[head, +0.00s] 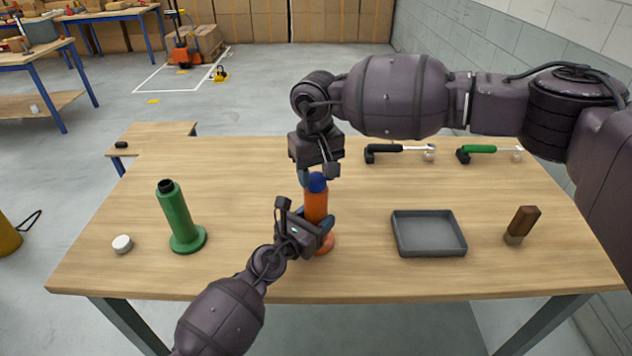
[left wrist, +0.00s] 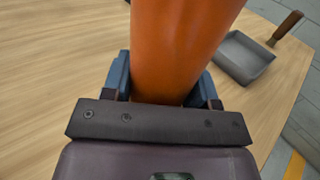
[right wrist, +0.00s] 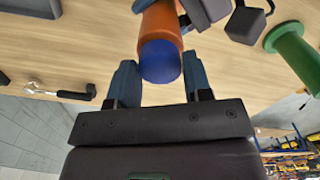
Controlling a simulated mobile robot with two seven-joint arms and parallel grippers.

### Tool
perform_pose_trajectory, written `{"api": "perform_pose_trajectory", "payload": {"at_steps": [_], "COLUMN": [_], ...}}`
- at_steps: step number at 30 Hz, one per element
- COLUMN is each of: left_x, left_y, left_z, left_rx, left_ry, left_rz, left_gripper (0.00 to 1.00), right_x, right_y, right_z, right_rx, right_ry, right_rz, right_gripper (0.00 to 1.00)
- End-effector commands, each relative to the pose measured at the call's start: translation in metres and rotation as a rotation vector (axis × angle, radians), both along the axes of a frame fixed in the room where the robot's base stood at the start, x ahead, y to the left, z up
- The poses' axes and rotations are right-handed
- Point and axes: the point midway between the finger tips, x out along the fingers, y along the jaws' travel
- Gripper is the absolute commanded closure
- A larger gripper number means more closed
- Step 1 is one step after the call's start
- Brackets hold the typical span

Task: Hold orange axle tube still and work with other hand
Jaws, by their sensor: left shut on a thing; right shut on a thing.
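The orange axle tube (head: 314,208) stands upright on its round orange foot at the table's near middle. A blue cap (head: 318,183) sits at its top; it also shows in the right wrist view (right wrist: 160,62). My left gripper (head: 319,232) is shut around the tube's lower part, and its blue fingers flank the orange wall in the left wrist view (left wrist: 165,85). My right gripper (head: 318,177) comes from above and is shut on the blue cap, a finger on each side. How tightly the cap sits on the tube cannot be told.
A green tube (head: 177,215) with a dark top stands left, beside a white round cap (head: 122,244). Right are an empty grey tray (head: 428,249) and a brown-handled tool (head: 522,225). A black-handled wrench (head: 398,149) and a green-handled one (head: 488,150) lie behind.

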Motion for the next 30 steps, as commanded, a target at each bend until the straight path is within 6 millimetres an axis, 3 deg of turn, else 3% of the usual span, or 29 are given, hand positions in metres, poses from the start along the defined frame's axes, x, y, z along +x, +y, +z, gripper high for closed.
{"api": "perform_pose_trajectory", "payload": {"at_steps": [30], "left_x": [0.000], "left_y": [0.000], "left_z": [0.000], "left_rx": [0.000], "left_ry": [0.000], "left_rz": [0.001], "left_gripper": [1.00], "right_x": [0.000], "right_y": [0.000], "right_z": [0.019], "right_rx": [0.001], "right_ry": [0.000], "right_rz": [0.005], "right_gripper": [0.78]}}
